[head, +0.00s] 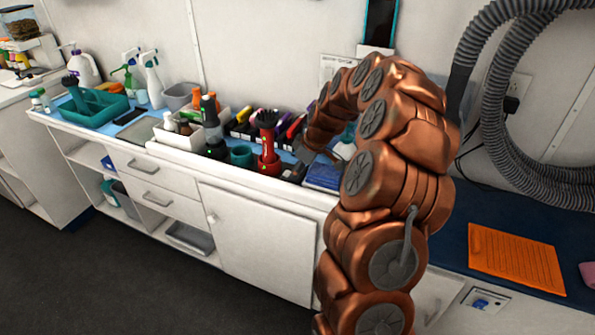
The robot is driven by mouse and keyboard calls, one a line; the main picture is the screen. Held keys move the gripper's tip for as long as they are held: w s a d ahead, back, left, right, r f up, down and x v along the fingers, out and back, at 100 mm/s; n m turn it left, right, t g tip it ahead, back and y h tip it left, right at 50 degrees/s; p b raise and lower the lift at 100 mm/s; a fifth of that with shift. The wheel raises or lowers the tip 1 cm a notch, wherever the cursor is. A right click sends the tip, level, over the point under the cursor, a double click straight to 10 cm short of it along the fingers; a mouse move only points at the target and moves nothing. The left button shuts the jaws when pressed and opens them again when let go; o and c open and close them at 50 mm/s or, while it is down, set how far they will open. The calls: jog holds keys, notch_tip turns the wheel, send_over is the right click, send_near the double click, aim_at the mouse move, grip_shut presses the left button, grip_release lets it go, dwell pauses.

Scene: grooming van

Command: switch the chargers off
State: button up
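A dark grey clipper (211,122) stands upright in a black charger (216,150) on the counter, with green lights showing. A red clipper (267,130) stands upright to its right in a red charger (269,166), which also shows a green light. No charger switch can be made out clearly at this size. My copper arm arches down from the right, and my gripper (305,153) is just right of the red charger, above the counter. Its fingers are small and partly hidden by the arm, so I cannot tell whether they are open. I see nothing held in it.
A teal cup (241,156) stands between the chargers. A white bin (180,136) with bottles is on the left, and several coloured tools stand behind. A blue box (323,177) lies by my arm. A wall socket (517,86) with a black plug and grey hoses (495,130) are at right.

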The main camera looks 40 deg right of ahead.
grip_shut()
jog(key=shift+w, duration=0.1)
jog(key=shift+w+a+g+h+b, duration=0.1)
jog(key=shift+g+h+b, duration=0.3)
jog(key=shift+g, duration=0.3)
jog(key=shift+w+a+r+g+h, duration=0.1)
jog(key=shift+r+g+h, duration=0.05)
jog(key=shift+g+h, duration=0.3)
jog(key=shift+w+r+g+h, duration=0.1)
jog(key=shift+g+h, duration=0.15)
jog(key=shift+g, duration=0.3)
jog(key=shift+o, duration=2.1)
grip_release()
jog(key=shift+r, duration=0.15)
